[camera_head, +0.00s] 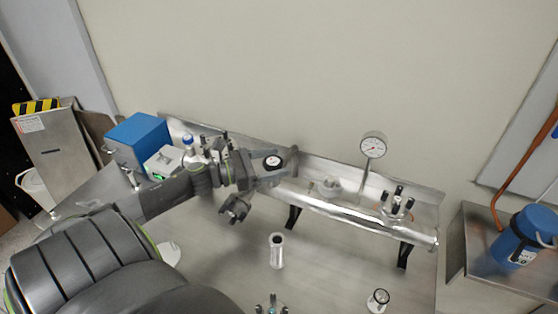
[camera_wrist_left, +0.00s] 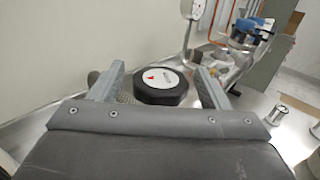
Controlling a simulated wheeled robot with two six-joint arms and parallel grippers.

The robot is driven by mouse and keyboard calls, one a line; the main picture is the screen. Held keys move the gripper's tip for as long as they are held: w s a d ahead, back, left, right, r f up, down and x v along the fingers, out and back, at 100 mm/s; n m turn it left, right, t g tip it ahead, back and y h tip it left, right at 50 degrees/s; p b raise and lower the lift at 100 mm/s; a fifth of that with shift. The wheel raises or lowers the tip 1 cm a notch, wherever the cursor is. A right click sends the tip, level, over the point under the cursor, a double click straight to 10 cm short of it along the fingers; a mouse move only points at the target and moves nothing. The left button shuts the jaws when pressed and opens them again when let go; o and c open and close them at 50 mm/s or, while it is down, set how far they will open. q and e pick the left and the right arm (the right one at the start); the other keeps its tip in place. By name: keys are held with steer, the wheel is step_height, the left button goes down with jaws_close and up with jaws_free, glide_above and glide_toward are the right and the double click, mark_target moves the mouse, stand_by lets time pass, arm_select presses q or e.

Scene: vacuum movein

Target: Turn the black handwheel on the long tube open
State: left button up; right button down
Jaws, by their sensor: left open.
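The black handwheel (camera_head: 274,161) with a white round label sits on the long metal tube (camera_head: 345,213), toward its left part. In the left wrist view the handwheel (camera_wrist_left: 160,86) lies between the two grey fingers. My left gripper (camera_head: 266,167) reaches in from the left, open, with its fingers on either side of the wheel. The right finger looks close to the rim. I cannot tell whether either finger touches it.
A dial gauge (camera_head: 373,146) rises from the tube, and a fitting with black knobs (camera_head: 397,201) stands near its right end. A blue box (camera_head: 138,140) is behind my left arm. A small metal cylinder (camera_head: 277,250) stands on the table in front. A blue container (camera_head: 527,236) is at far right.

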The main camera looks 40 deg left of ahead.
arm_select(q)
steer(key=shift+x, duration=0.9)
steer(key=c, duration=1)
steer(key=shift+o, duration=0.2)
